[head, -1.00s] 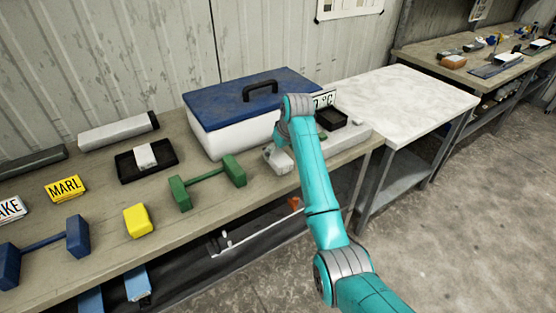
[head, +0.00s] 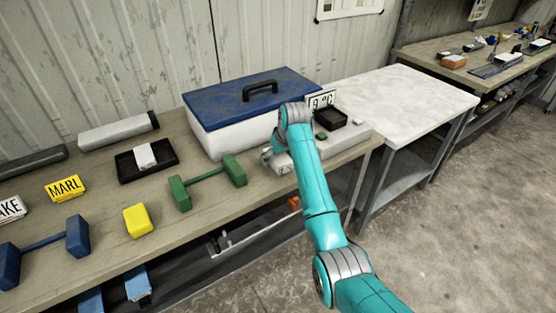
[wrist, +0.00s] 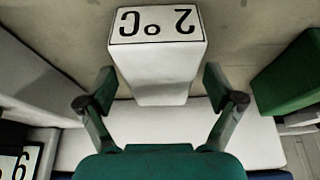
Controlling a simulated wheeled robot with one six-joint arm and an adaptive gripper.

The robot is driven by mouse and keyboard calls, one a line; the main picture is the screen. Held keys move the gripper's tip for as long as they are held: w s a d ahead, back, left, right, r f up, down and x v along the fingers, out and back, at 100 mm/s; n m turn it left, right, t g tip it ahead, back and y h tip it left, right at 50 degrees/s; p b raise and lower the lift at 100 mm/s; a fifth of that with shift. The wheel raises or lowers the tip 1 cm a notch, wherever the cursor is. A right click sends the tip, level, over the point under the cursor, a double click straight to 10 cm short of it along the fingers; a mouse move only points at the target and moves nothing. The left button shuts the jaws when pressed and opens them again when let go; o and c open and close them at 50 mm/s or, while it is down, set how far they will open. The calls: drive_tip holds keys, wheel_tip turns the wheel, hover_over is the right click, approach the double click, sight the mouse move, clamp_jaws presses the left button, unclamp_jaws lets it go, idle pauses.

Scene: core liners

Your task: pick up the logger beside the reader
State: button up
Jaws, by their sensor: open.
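The logger (wrist: 158,75) is a white block with "2 °C" on its end face, upside down in the wrist view. My gripper (wrist: 159,90) is open, with one finger on each side of the logger and clear gaps between. The reader is a long pale grey slab (head: 348,138) with a "9 °C" display (head: 321,100), a black tray (head: 330,119) and a small green block. Its display also shows at the lower left of the wrist view (wrist: 18,162). In the head view my arm and gripper largely hide the logger.
A white cooler (head: 235,138) with a blue lid stands just behind the logger. A green dumbbell-shaped piece (head: 208,178) lies to the left. A yellow block (head: 138,221) and black tray (head: 122,161) are further left. The pale tabletop at right (head: 405,92) is clear.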

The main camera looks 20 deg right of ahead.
drive_tip(key=shift+f, duration=0.1)
drive_tip(key=c, duration=1.2)
drive_tip(key=shift+c, duration=0.5)
